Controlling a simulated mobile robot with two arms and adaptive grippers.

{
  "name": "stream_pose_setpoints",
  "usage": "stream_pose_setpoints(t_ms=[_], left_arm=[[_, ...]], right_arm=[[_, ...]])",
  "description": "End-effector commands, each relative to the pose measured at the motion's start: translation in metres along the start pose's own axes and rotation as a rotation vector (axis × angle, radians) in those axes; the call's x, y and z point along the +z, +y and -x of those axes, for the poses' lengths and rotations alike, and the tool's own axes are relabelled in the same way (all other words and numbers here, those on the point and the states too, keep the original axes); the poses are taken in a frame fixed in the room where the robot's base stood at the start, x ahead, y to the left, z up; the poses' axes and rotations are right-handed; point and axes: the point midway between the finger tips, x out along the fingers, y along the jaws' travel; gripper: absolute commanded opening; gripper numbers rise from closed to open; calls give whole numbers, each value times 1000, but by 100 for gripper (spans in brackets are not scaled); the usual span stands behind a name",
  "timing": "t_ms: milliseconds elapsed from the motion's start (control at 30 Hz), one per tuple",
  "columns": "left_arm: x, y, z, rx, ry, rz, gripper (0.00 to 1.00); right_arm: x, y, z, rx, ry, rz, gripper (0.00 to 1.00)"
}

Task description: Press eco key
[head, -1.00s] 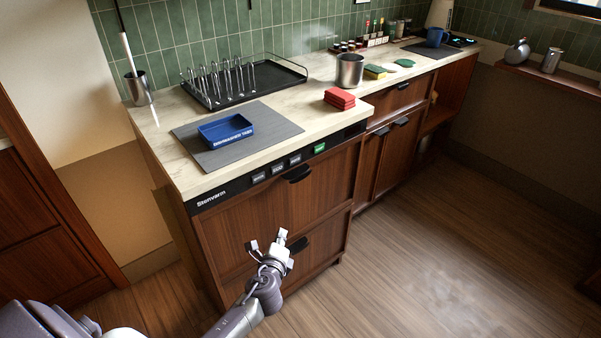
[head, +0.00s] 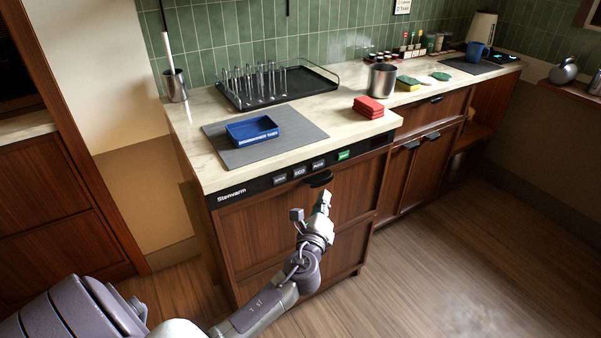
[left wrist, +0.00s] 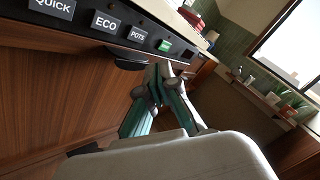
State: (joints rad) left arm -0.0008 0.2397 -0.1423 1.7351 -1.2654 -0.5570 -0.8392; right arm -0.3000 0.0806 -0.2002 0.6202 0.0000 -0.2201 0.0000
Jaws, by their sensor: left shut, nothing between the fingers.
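The dishwasher's black control strip (head: 252,189) runs under the counter's front edge, with grey keys and one green key (head: 344,155). The ECO key (head: 299,172) is the middle of the three grey keys; in the left wrist view it reads ECO (left wrist: 105,22), between QUICK (left wrist: 55,7) and POTS (left wrist: 138,34). My left gripper (head: 311,205) is in front of the dishwasher door, below the strip and apart from the keys. In the left wrist view the fingers (left wrist: 158,75) are closed together and empty, to the right of and below ECO. My right gripper is not in view.
A black door handle (head: 320,179) sticks out just below the strip near my left gripper. On the counter above are a blue tray (head: 252,131) on a grey mat (head: 222,157), red sponges (head: 368,107) and a rack (head: 300,91). The floor at right is clear.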

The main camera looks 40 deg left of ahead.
Motion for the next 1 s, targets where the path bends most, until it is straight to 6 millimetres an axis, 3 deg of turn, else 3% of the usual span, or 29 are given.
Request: stream_pose_setpoints(t_ms=[600, 1000], left_arm=[[38, 39, -52, 0, -1, -1, 0], [43, 43, -59, 0, -1, 1, 0]], right_arm=[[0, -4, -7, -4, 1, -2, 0], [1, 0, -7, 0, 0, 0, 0]])
